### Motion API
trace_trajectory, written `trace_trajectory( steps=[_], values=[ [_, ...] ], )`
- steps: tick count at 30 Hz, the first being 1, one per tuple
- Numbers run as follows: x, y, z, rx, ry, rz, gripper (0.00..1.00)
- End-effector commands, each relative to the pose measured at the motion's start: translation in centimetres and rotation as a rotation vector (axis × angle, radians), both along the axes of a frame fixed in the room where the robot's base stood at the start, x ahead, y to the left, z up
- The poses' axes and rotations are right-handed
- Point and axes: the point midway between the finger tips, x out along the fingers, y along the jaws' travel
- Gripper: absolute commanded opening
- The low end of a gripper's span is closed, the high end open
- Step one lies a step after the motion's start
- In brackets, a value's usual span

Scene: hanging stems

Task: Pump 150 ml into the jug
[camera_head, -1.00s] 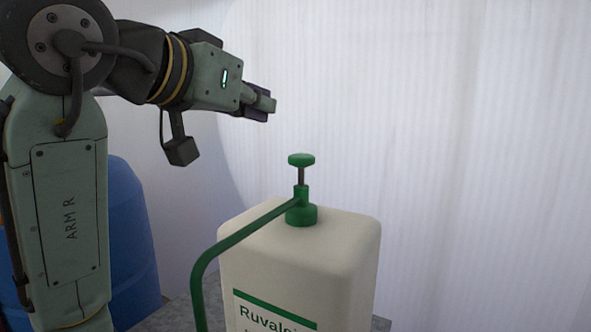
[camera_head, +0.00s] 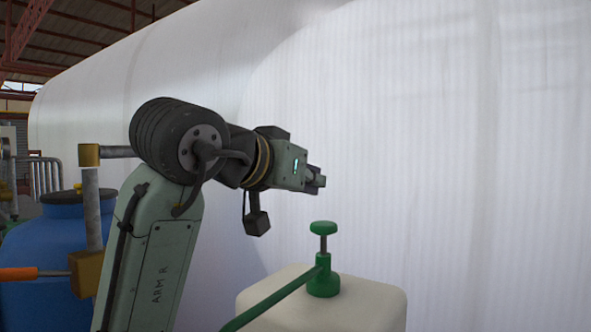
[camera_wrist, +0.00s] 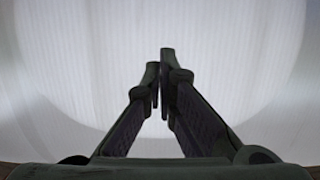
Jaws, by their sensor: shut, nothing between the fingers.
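The cream jerrycan (camera_head: 370,300) stands at the bottom of the head view, cut off by the lower edge. On its top is a green pump (camera_head: 323,275) with a round green knob (camera_head: 323,228) standing up on a dark rod. A green spout (camera_head: 275,300) runs down to the left and out of the picture. My gripper (camera_head: 318,182) is shut and empty, above the pump knob and apart from it. In the wrist view my gripper's fingers (camera_wrist: 160,85) are close together with only the pale wall beyond. The jug is not in view.
A blue barrel (camera_head: 45,245) stands at the left, with metal posts and an orange handle (camera_head: 18,273) near it. A white ribbed sheet wall (camera_head: 450,130) fills the back and right. The space around the knob looks clear.

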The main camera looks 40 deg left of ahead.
Motion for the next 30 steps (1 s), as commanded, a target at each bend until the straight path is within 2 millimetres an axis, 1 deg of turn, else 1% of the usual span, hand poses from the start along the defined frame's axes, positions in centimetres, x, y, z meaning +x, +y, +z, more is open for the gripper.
trace_trajectory(
  steps=[1,3,4,6,9,12,15,25,28,30],
  values=[
    [1.1,0.1,-0.1,0.000,0.002,0.000,0.00],
    [2.4,0.2,-0.5,0.000,0.002,0.000,0.00],
    [2.7,0.2,-0.9,-0.001,0.001,0.000,0.00],
    [2.4,0.3,-2.3,-0.001,0.001,0.003,0.00],
    [2.4,0.2,-3.5,0.000,0.000,0.002,0.00],
    [2.4,0.1,-4.2,0.000,0.000,0.002,0.00],
    [2.5,0.1,-4.6,0.000,0.000,0.000,0.00],
    [2.4,0.1,-4.7,0.000,0.000,0.000,0.00],
    [2.5,0.0,-5.7,-0.001,-0.001,-0.001,0.00],
    [2.5,0.0,-6.9,-0.003,-0.001,-0.002,0.00]
  ],
)
